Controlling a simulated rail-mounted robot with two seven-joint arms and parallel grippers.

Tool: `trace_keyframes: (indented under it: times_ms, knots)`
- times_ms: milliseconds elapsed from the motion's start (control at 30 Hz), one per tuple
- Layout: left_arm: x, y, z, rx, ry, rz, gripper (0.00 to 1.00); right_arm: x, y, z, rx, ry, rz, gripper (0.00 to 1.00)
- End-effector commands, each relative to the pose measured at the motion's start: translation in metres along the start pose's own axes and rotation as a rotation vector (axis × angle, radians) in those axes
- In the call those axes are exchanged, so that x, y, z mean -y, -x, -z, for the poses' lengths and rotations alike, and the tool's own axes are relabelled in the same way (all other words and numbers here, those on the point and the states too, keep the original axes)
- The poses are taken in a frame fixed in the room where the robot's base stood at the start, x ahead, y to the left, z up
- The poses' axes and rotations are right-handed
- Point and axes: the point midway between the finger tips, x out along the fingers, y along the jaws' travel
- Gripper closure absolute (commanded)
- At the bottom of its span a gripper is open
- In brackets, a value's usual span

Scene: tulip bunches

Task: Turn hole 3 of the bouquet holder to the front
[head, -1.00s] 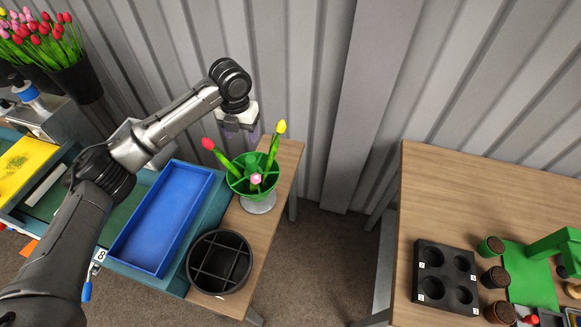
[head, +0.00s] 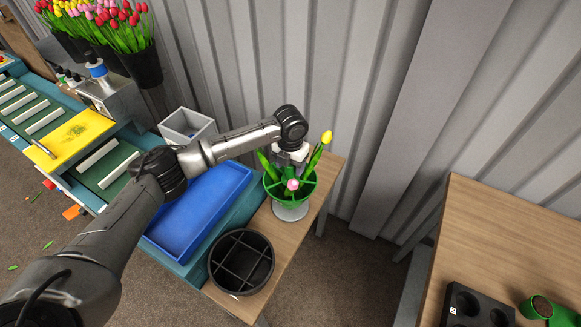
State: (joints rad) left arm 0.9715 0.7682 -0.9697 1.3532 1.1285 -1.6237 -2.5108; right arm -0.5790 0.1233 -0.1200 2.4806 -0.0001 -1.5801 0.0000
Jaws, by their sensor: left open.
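The green bouquet holder (head: 272,191) stands on a pale round foot (head: 291,211) on the narrow wooden table. Spokes divide its top into holes; I cannot read any hole numbers. A pink tulip (head: 292,184) sits at its front and a yellow tulip (head: 327,137) leans out to the back right. Green leaves show at its left, with no flower head visible there. My left gripper (head: 291,164) is open at the back of the holder, close above its rim; its fingertips are largely hidden, and I cannot tell whether they touch. My right gripper is not in view.
A black divided round pot (head: 213,268) stands in front of the holder. A blue tray (head: 178,250) lies to the left under my arm. A corrugated wall (head: 370,80) is close behind. Another table (head: 500,225) with a black block (head: 462,300) is at right.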

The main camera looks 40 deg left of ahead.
Motion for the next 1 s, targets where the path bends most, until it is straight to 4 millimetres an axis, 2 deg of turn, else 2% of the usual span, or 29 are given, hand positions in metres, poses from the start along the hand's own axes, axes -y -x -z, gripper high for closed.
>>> trace_keyframes:
  times_ms: [133, 467, 1000]
  knots:
    - [0.0001, -0.0078, 0.0003, 0.0, -0.001, 0.0, 0.4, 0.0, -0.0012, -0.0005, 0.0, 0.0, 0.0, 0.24]
    - [0.0, -0.0095, 0.0002, 0.0, 0.0, 0.0, 0.4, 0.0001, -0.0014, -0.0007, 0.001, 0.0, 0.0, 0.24]
    - [-0.0001, -0.0092, 0.0001, 0.0, 0.0, 0.0, 0.9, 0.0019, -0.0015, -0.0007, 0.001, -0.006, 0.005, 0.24]
